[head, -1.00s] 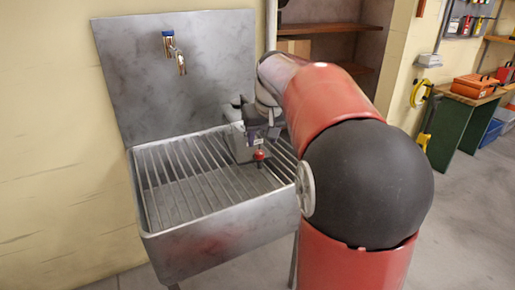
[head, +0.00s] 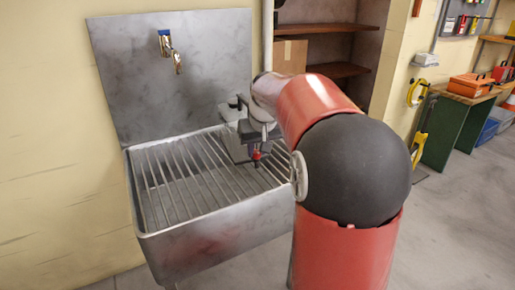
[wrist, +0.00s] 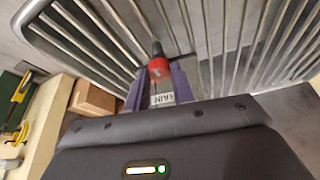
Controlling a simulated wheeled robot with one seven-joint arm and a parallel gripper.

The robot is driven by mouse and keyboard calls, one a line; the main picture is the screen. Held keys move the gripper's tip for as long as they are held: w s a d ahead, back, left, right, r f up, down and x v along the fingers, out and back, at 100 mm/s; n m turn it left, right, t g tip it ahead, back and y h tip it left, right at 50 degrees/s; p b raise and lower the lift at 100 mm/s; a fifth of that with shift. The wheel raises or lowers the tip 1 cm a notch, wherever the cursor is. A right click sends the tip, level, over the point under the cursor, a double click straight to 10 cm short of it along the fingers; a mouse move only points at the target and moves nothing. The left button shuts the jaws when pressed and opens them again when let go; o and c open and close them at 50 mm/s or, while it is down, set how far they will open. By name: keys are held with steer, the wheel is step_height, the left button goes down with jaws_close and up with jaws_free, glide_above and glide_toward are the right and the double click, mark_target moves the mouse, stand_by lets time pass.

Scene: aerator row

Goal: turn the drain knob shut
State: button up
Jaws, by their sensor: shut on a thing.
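The drain knob, red with a dark tip (wrist: 159,69), shows at the upper middle of the wrist view, between the two purple fingers of my gripper (wrist: 157,82). My gripper is shut on the knob. A white label (wrist: 162,99) with partly hidden letters, ending in "RAIN", lies between the fingers. In the head view the red knob (head: 257,156) shows small just below my gripper (head: 256,147), over the right part of the sink's slatted grate. The fingers are mostly hidden there, and the knob's turn angle cannot be told.
The metal sink (head: 215,228) has a slatted grate (head: 185,185) and a tall back panel with a tap (head: 169,50) above. Shelves (head: 335,70) with a cardboard box (head: 291,56) stand behind my arm. A workbench (head: 462,97) is at the far right.

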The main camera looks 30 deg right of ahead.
steer(key=shift+a+m, duration=0.1)
steer(key=shift+m, duration=0.3)
steer(key=shift+c, duration=0.2)
steer(key=shift+m+h, duration=0.4)
steer(key=shift+m, duration=0.3)
steer(key=o, duration=1)
steer(key=shift+r+p, duration=0.1)
steer(key=shift+p, duration=0.2)
steer(key=v, duration=0.7)
steer(key=shift+s+r+p, duration=0.1)
steer(key=shift+r+p, duration=0.2)
steer(key=shift+p, duration=0.1)
